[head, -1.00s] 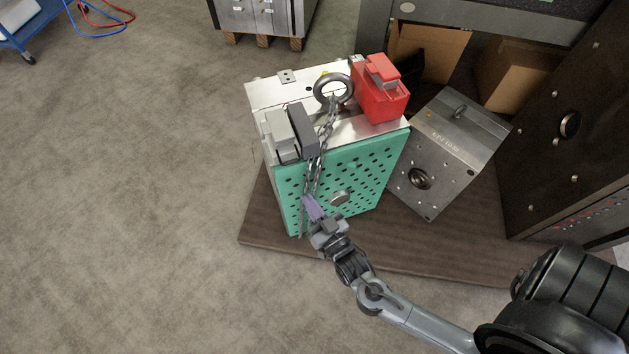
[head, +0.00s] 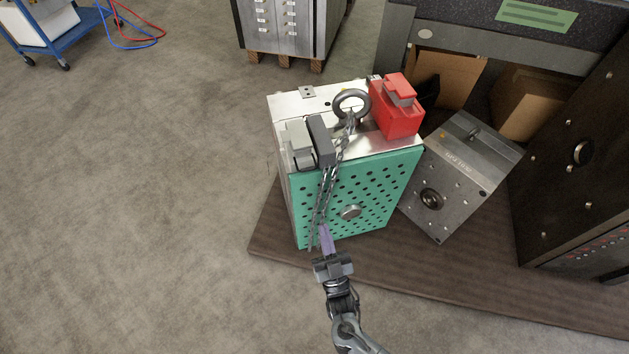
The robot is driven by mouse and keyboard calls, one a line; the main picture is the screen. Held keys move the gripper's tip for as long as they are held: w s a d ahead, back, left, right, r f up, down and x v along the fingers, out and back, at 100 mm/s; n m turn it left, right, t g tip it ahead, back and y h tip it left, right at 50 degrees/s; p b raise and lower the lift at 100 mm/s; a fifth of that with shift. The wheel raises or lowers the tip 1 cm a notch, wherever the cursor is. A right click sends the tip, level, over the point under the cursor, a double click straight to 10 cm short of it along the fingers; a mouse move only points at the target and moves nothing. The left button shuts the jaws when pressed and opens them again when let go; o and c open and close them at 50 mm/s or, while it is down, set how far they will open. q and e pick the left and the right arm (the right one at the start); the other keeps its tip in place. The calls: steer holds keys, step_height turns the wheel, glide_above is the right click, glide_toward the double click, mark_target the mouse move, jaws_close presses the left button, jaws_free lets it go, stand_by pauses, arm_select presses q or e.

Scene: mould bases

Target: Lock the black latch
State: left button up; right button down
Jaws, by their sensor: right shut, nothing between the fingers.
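The mould base (head: 395,190) stands upright with a green perforated front face and a bare metal top. A dark grey to black block (head: 320,140), which looks like the black latch, sits at the top left front edge beside a light grey block (head: 298,146). I cannot tell whether it is locked. My right gripper (head: 325,235) points up from below, near the lower left part of the green face. Its purple fingers are shut and empty, well below the latch. I cannot tell whether they touch the face or chain. My left gripper is not in view.
A chain (head: 329,182) hangs from a lifting ring (head: 352,104) down the green face, close to my right fingers. A red block (head: 397,108) sits on the top right. A grey mould (head: 462,172) leans at right on the brown board (head: 430,285).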

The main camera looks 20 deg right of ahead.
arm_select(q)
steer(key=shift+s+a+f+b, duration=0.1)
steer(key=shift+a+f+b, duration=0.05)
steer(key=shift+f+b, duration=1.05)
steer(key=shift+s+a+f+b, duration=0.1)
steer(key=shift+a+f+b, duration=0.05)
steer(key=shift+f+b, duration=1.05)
arm_select(e)
steer(key=a+x, duration=0.1)
steer(key=x, duration=1.2)
steer(key=shift+w+d+r, duration=0.15)
steer(key=shift+w+d, duration=0.1)
steer(key=shift+d, duration=0.05)
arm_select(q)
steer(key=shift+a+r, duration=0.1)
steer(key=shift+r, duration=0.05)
arm_select(e)
steer(key=shift+r, duration=0.1)
